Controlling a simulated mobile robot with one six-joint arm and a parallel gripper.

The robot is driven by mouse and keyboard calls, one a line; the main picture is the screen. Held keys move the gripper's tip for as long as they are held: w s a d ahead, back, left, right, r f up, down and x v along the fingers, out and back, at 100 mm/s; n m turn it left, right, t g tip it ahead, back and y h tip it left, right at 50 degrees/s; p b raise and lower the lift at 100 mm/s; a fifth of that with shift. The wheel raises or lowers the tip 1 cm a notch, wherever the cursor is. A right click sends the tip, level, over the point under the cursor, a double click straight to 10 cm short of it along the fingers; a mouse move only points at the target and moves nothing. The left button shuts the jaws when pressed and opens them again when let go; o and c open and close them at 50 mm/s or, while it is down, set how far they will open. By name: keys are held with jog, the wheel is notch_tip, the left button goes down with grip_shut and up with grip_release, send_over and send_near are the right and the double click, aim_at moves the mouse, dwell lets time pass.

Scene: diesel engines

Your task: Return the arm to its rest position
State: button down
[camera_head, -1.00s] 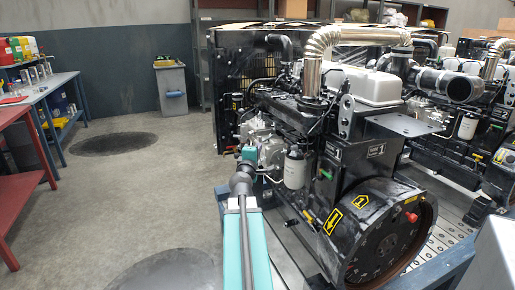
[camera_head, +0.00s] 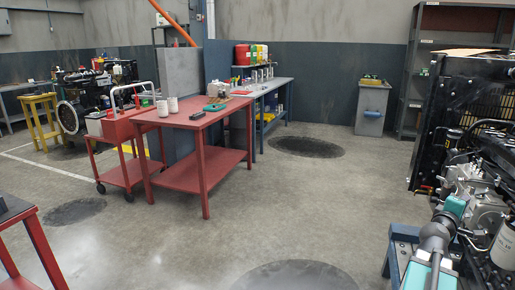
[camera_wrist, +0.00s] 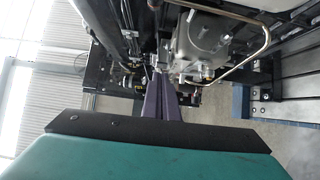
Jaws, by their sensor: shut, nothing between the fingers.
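My gripper (camera_wrist: 162,78) shows in the wrist view as two dark purple fingers closed together, with nothing between them. They point toward the black and grey engine (camera_wrist: 205,42), and a bent metal pipe passes to their right. I cannot tell the exact gap between fingertips and engine. In the head view my arm, grey and teal, is at the lower right, reaching toward the side of the engine (camera_head: 482,190), which is cut off by the right edge. The fingertips are not clear there.
A blue stand (camera_head: 398,236) is close beside my arm. A red table (camera_head: 208,118) with cups and tools, a red cart (camera_head: 128,170), a blue workbench (camera_head: 262,88) and a grey bin (camera_head: 371,108) stand farther left and back. The middle floor is open, with dark round patches.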

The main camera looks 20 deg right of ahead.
jog(key=w+a+f+n+t+y+p, duration=0.3)
jog(key=w+a+f+n+y, duration=0.15)
jog(key=w+a+f, duration=1.1)
jog(key=w+a+f+g+y+p, duration=0.1)
jog(key=w+a+f+y+p, duration=0.3)
jog(key=a+f, duration=1.45)
jog(key=s+a+f+m+g+y, duration=0.1)
jog(key=s+a+f+g+y, duration=0.1)
jog(key=s+a+f, duration=0.5)
jog(key=s+a+f+m+g+y, duration=0.1)
jog(key=s+a+f+g+y, duration=0.2)
jog(key=a+f, duration=0.7)
jog(key=s+a+f+m+g+y, duration=0.1)
jog(key=s+a+m+g, duration=0.1)
jog(key=s+a, duration=0.3)
jog(key=s+a+f+m+g+y+p, duration=0.1)
jog(key=s+a, duration=0.4)
jog(key=s, duration=0.6)
jog(key=s+a+f+m+g+y, duration=0.1)
jog(key=s+a+f+m+g, duration=0.2)
jog(key=s+a+g, duration=0.2)
jog(key=s, duration=0.3)
jog(key=shift+p, duration=0.35)
